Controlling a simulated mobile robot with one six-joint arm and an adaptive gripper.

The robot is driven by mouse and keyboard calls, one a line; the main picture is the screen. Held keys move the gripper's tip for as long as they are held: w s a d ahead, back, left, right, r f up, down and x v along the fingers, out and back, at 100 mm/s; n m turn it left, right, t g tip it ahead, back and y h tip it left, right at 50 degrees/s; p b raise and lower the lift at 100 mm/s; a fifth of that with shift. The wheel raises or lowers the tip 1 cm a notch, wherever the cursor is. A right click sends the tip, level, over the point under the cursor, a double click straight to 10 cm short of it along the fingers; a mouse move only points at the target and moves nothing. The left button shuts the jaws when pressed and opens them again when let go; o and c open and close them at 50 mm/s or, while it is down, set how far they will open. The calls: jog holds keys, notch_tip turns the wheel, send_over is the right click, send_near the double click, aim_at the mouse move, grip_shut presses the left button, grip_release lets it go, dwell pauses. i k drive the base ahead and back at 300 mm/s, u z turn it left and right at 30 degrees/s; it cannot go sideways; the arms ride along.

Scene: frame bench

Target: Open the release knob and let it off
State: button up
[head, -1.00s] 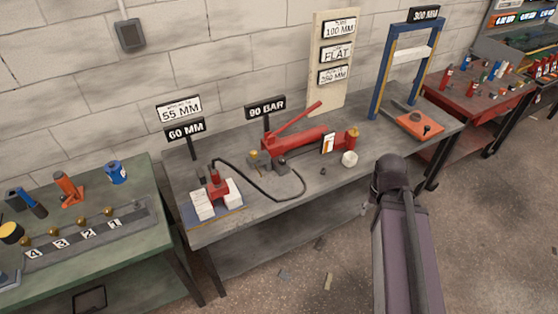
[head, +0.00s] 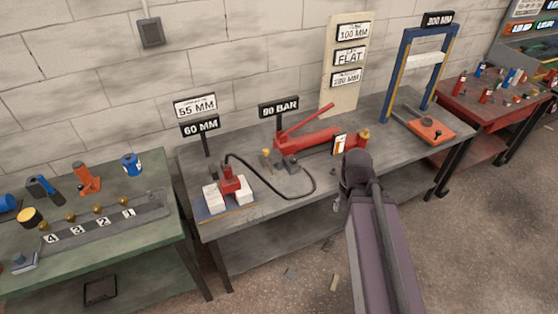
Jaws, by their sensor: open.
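A red hand pump (head: 308,140) lies on the grey bench (head: 285,205), with its long red lever (head: 305,122) slanting up to the right. A small brass-yellow knob (head: 266,154) stands by the dark block (head: 290,163) at the pump's left end. Another brass-coloured part (head: 364,133) is at its right end; I cannot tell which is the release knob. A black hose (head: 312,180) loops from the pump to a small red cylinder (head: 229,180) between white blocks (head: 244,190). My arm rises at lower right; its gripper is not in view.
Signs reading 90 BAR (head: 278,111) and 60 MM (head: 200,127) stand behind. A blue frame (head: 387,72) and an orange plate (head: 430,127) are at the right. A green bench (head: 130,215) is at the left. The bench's front middle is clear.

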aim_at(293, 159)
jog(key=u, duration=0.3)
jog(key=i, duration=1)
